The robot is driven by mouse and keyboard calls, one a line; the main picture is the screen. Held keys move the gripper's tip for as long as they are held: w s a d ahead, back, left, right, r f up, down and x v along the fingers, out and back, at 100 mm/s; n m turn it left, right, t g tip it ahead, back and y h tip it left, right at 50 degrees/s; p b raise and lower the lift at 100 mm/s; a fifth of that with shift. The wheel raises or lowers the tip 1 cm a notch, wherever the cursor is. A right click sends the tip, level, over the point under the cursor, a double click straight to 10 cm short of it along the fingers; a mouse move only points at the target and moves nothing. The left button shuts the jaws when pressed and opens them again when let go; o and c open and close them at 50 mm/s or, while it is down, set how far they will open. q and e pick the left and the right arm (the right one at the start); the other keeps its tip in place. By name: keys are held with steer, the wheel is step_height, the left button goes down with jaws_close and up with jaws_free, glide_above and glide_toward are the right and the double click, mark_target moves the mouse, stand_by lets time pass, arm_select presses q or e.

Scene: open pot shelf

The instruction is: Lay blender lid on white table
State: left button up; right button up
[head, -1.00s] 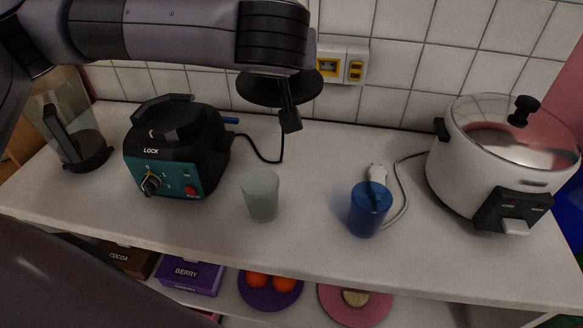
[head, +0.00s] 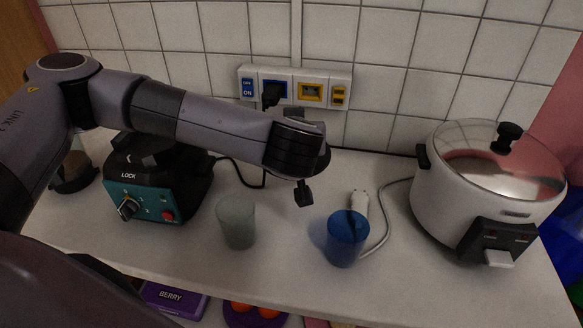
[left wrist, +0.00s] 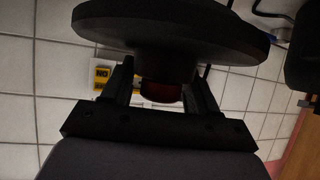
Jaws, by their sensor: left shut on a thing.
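The blender lid (left wrist: 170,30) is a dark round disc with a short stem, close up in the left wrist view. My left gripper (left wrist: 160,88) is shut on that stem, and the disc is beyond the fingers. In the head view, my left arm reaches in from the left and its wrist end is above the white table (head: 420,285), near the wall. The lid is mostly hidden behind the wrist there. The blender base (head: 160,180), black and teal, stands on the table at left. My right gripper is not in view.
A pale cup (head: 237,222) and a blue cup (head: 345,240) stand on the table. A white plug with a cord (head: 385,220) lies behind the blue cup. A rice cooker (head: 485,190) stands at right. Wall sockets (head: 295,88) are behind. The table's front right is clear.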

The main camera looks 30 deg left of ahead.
arm_select(q)
step_height(320, 180, down, 9)
steer(key=shift+r, duration=0.1)
stand_by(0.3)
steer(key=shift+f, duration=0.2)
steer(key=o, duration=1.1)
